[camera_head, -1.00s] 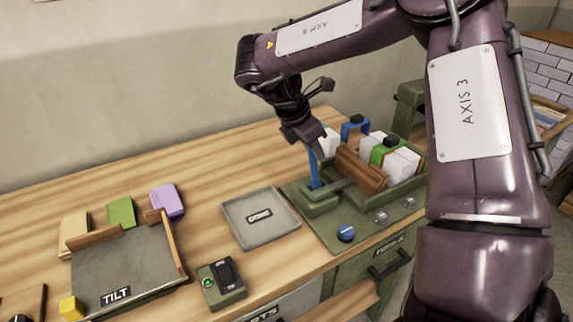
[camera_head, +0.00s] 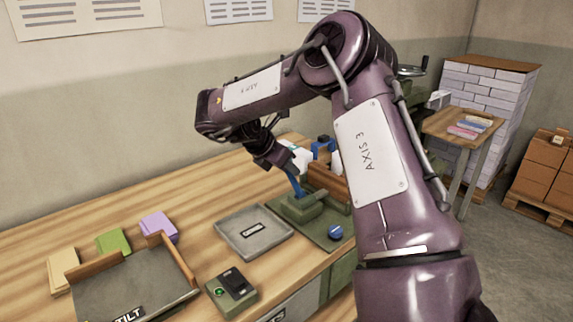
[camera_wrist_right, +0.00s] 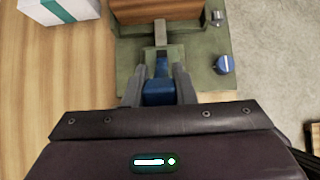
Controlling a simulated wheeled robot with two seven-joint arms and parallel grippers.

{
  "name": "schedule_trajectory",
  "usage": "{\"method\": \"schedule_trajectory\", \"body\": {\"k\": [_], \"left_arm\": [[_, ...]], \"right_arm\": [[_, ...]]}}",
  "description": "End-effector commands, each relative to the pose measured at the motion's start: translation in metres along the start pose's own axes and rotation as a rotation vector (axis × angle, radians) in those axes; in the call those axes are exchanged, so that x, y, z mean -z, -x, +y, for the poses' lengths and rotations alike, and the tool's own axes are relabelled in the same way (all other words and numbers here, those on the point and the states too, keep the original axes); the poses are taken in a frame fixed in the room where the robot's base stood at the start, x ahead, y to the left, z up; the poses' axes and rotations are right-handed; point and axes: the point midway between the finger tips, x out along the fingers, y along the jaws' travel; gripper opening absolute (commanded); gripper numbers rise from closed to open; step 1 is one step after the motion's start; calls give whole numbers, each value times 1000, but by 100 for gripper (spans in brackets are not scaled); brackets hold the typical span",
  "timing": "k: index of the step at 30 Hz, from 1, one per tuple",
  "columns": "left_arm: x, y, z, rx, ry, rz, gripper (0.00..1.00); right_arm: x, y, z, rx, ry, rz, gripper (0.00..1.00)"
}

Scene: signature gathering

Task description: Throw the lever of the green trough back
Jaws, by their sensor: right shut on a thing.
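The green trough (camera_head: 328,240) stands at the back right of the bench, partly hidden behind my right arm. Its blue lever (camera_head: 295,187) rises from a green block at its left end. My right gripper (camera_head: 290,168) is at the top of the lever. In the right wrist view the gripper's fingers (camera_wrist_right: 158,90) are shut on the blue lever (camera_wrist_right: 159,92), one on each side. The trough's green base and wooden board show beyond it there. My left gripper is in no view.
A blue knob (camera_head: 335,232) sits on the trough's front. A grey tray (camera_head: 253,232) lies left of it, with a switch box (camera_head: 231,291) in front. The tilt tray (camera_head: 130,285) and coloured paper stacks are further left. Bare bench lies between.

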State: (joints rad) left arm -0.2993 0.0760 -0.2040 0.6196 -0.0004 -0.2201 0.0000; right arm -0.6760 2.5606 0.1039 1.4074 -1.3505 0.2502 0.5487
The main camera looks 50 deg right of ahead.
Motion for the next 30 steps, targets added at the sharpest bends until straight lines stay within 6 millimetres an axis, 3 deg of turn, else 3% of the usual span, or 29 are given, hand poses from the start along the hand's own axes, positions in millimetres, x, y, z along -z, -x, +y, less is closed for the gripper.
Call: {"method": "schedule_trajectory", "body": {"k": [2, 3, 7, 17, 23, 25, 30], "left_arm": [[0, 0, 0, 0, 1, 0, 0], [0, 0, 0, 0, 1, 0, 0], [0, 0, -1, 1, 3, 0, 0], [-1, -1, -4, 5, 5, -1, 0], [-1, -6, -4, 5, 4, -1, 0], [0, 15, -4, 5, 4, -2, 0], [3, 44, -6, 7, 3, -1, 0]], "right_arm": [[3, -1, -1, 2, 6, 4, 0], [4, -1, -1, 2, 6, 4, 27], [3, -1, -1, 2, 5, 3, 44], [2, 1, 0, 1, 2, 2, 45], [3, 26, 1, -3, 2, 4, 45], [-3, 40, 0, 3, 6, 2, 45], [-3, 61, 0, 3, 6, 2, 45]]}}
